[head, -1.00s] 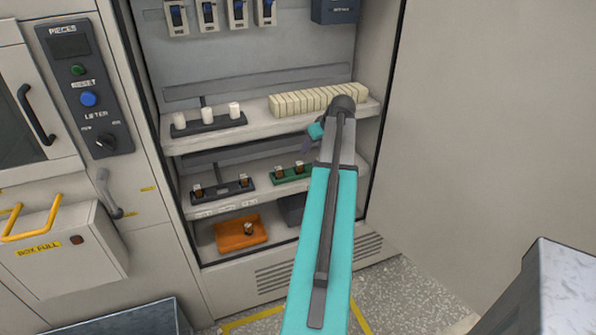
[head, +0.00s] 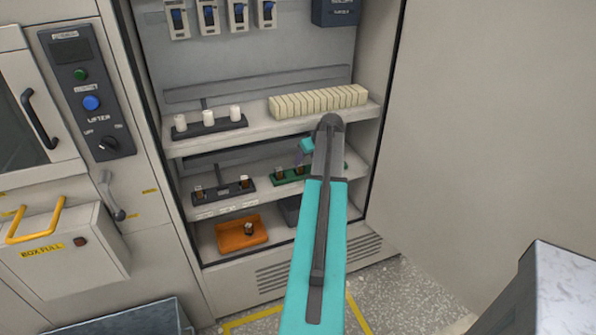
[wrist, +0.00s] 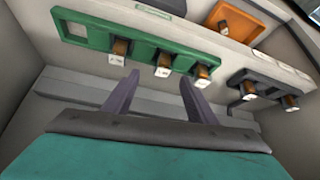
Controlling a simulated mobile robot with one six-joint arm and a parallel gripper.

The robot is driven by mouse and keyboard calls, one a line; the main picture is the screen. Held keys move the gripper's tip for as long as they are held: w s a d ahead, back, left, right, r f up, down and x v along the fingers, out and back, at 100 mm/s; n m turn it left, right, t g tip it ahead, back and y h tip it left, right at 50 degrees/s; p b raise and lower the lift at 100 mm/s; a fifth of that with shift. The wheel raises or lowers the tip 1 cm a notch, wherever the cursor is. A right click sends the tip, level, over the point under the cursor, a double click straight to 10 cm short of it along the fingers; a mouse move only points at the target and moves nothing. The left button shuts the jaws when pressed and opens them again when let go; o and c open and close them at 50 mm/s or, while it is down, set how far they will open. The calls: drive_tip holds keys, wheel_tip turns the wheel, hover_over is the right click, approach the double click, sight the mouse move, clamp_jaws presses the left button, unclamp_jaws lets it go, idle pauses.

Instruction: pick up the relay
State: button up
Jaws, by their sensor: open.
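Several small brown pieces with white ends, which look like relays, stand in a green rack (wrist: 92,31) on the middle shelf. In the wrist view one is at the left (wrist: 118,50), one in the middle (wrist: 163,65) and one at the right (wrist: 203,73). I cannot tell which is the task's relay. My gripper (wrist: 160,79) is open and empty, its two purple fingers pointing at the green rack around the middle piece's position, apart from it. In the head view my gripper (head: 304,154) is just above the green rack (head: 291,177), partly hidden by my arm.
A dark rack (head: 222,190) with similar pieces stands left of the green one. An orange tray (head: 240,240) with one piece sits on the shelf below. The upper shelf (head: 260,128) overhangs and holds cream blocks (head: 318,101) and white bobbins (head: 208,116).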

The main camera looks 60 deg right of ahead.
sight(301, 166)
drive_tip(key=shift+w+f, duration=0.1)
drive_tip(key=shift+f, duration=0.1)
idle(0.3)
drive_tip(key=shift+p+x, duration=0.75)
drive_tip(key=shift+x, duration=0.5)
drive_tip(key=shift+p+x, duration=0.3)
drive_tip(key=shift+x, duration=1.05)
drive_tip(key=shift+a, duration=0.2)
drive_tip(key=shift+c, duration=0.4)
drive_tip(key=c, duration=1.2)
drive_tip(key=shift+r, duration=0.15)
